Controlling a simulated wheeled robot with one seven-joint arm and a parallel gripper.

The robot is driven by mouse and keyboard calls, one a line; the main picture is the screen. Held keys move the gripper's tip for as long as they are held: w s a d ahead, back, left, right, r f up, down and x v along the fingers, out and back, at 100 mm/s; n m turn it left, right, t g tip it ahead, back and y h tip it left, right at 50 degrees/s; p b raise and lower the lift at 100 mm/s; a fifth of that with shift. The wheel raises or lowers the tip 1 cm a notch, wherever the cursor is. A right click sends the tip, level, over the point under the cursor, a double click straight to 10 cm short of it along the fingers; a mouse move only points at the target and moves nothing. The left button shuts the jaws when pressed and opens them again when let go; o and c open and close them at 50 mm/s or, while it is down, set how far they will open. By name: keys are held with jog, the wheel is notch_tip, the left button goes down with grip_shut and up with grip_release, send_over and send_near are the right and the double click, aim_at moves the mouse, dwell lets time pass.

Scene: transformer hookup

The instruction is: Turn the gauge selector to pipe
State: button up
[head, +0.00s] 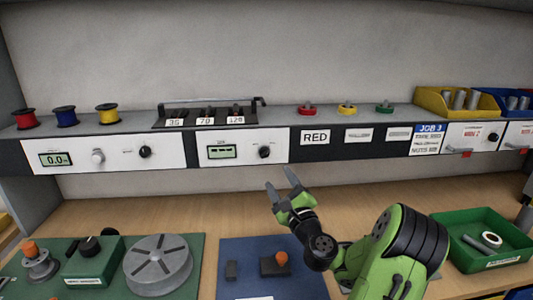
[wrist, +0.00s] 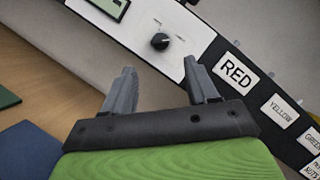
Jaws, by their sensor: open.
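A black selector knob (head: 264,151) sits on a white panel with a small green display (head: 221,152), on the shelf front. In the wrist view the same knob (wrist: 160,41) shows ahead, between and beyond my fingertips, with a light pointer mark and tiny labels around it that I cannot read. My gripper (head: 279,178) is open and empty, below and slightly right of the knob, pointing up toward the shelf front. In the wrist view my gripper (wrist: 159,67) has its two fingers apart, with neither touching the knob.
Another panel (head: 113,155) to the left has a white knob and a black knob. A RED label (head: 315,137) lies right of the selector panel. Below are a green mat (head: 112,245) with a grey disc, a blue mat (head: 240,250) and a green tray (head: 460,225).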

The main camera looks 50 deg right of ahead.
aim_at(266, 156)
jog(key=p+x, duration=0.3)
jog(key=x, duration=0.6)
jog(key=shift+w+d+r, duration=0.1)
jog(key=shift+w+d, duration=0.05)
jog(key=shift+w, duration=0.1)
jog(key=shift+c, duration=0.3)
jog(key=c, duration=1)
